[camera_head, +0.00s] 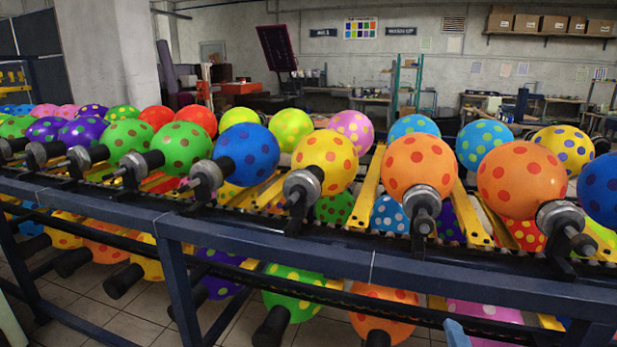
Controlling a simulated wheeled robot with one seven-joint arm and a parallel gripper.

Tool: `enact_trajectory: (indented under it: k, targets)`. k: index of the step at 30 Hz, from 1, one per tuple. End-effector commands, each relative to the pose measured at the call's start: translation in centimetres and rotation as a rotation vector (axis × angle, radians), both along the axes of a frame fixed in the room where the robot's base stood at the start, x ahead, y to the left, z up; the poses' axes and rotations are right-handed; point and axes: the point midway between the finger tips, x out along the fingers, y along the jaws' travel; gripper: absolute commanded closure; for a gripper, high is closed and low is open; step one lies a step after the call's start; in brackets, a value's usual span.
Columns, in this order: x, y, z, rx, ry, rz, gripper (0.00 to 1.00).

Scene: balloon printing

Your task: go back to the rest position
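My gripper does not show in the head view, so whether it is open or holds anything is hidden. A small light-blue piece (458,334) pokes up at the bottom edge; I cannot tell what it belongs to. Polka-dotted balloons sit on black and metal holders along a dark blue rack (400,272). Among them are a blue balloon (247,154), a yellow one with red dots (325,160), an orange one (420,168) and a larger orange one (522,180).
The rack spans the whole width close in front. More balloons hang under it, such as a green one (293,294) and an orange one (383,313). Tiled floor (100,318) shows below. Behind are a pillar (105,55), a teal frame (408,85) and a shelf of boxes (553,25).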

Motion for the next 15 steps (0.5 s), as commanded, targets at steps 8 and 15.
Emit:
enact_trajectory:
  k: [8,15]
  targets:
    - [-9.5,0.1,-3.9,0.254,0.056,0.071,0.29]
    - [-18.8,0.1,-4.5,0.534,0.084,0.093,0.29]
